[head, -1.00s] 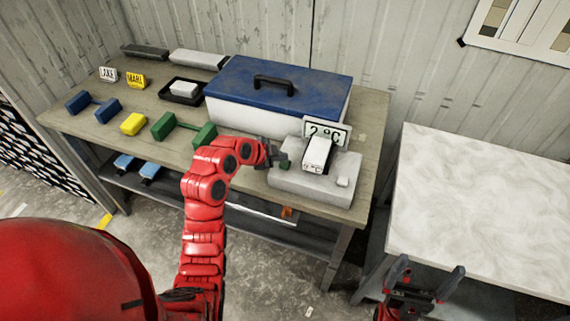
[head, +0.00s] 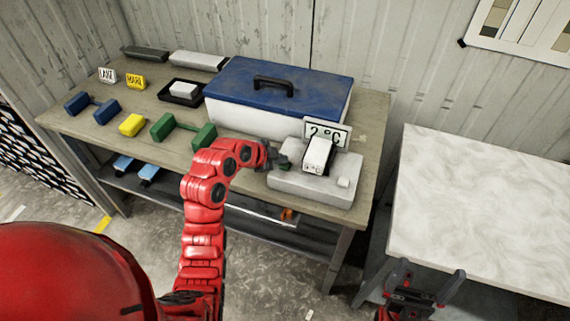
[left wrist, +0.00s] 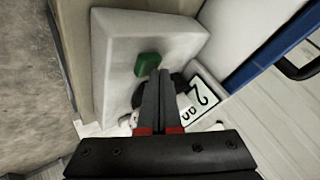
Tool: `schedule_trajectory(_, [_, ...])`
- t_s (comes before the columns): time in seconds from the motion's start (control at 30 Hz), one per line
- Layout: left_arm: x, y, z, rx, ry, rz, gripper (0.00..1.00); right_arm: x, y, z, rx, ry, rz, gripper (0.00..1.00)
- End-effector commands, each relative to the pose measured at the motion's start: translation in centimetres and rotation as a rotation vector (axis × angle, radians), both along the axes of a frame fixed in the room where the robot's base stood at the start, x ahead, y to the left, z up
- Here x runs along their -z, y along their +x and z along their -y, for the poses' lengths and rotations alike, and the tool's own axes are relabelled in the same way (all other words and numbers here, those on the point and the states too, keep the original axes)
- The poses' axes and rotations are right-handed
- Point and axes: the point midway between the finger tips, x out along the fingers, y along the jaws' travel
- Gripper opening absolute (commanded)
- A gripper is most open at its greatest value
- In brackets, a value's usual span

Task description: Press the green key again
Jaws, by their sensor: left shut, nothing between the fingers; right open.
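The green key (left wrist: 148,66) sits on the top of the grey device (head: 318,187), at its left end in the head view. In the head view the key (head: 286,167) is small and partly covered by my gripper. My left gripper (head: 284,160) is shut and empty, with its fingertips at the key. In the left wrist view the shut fingertips (left wrist: 160,73) overlap the key's edge; I cannot tell whether they touch it. My right gripper (head: 424,284) is open and empty.
A white cooler box with a blue lid (head: 278,83) stands behind the device. Green (head: 163,126), yellow (head: 132,124) and blue (head: 107,111) blocks lie to the left on the workbench. A pale table (head: 480,210) stands at the right, its top clear.

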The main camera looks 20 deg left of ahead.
Motion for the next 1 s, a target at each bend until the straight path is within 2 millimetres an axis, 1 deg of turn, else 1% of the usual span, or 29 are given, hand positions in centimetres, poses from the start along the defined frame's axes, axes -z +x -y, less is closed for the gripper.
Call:
schedule_trajectory(0.67, [0.75, -0.02, -0.01, 0.0, 0.001, -0.001, 0.0, 0.89, 0.0, 0.0, 0.0, 0.0, 0.0, 1.0])
schedule_trajectory(1.0, [0.57, -0.01, -0.02, 0.0, 0.001, -0.001, 0.0, 0.8, 0.0, 0.0, 0.0, 0.0, 0.0, 1.0])
